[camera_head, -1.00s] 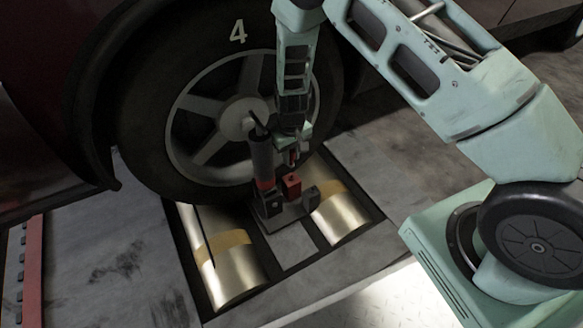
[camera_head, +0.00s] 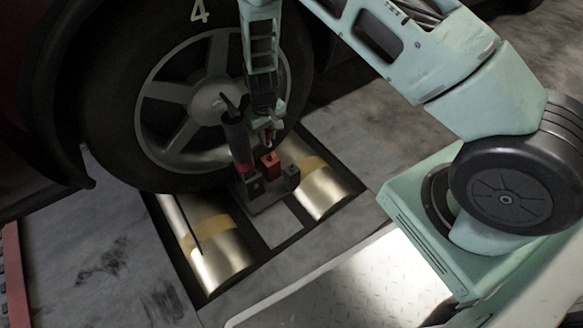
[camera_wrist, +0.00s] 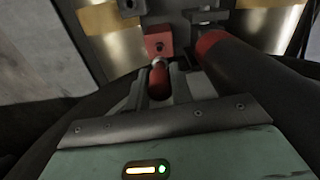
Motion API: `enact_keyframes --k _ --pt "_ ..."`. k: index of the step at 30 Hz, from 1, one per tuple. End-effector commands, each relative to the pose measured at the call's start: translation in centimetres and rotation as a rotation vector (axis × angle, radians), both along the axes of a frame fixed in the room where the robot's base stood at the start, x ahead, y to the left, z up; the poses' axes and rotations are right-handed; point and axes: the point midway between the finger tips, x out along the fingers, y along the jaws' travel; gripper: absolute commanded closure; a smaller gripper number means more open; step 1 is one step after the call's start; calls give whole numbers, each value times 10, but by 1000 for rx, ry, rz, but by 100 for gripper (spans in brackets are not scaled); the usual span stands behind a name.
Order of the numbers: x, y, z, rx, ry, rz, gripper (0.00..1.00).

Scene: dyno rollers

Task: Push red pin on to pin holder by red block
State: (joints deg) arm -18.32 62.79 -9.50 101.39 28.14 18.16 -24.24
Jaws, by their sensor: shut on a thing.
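The red block (camera_head: 270,165) sits on a dark metal base between the rollers. It shows close ahead in the wrist view (camera_wrist: 158,40), with a small dark hole in its face. My gripper (camera_head: 266,126) is just above the block. In the wrist view my gripper's fingers (camera_wrist: 160,88) are shut on the red pin (camera_wrist: 159,80). The pin's pale tip points at the block and is just short of it or touching; I cannot tell which. A separate pin holder cannot be made out.
A dark cylinder with a red band (camera_head: 237,136) stands close left of my gripper; it is large at right in the wrist view (camera_wrist: 230,62). The tyre (camera_head: 125,120) is close behind. Metal rollers (camera_head: 218,250) lie either side of the base.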

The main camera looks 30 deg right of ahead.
Motion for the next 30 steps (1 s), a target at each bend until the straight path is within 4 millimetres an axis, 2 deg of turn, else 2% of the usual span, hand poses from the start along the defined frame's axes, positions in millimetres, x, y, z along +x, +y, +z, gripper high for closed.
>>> enact_keyframes --k 7,10,18,21,30 --pt "-1 -1 0 0 0 0 100" --pt "-8 -7 3 0 1 -5 100" --pt "-56 -38 19 0 1 -2 100" --pt "-67 -42 23 1 -1 4 100" --pt "-71 -44 12 0 -1 7 100"
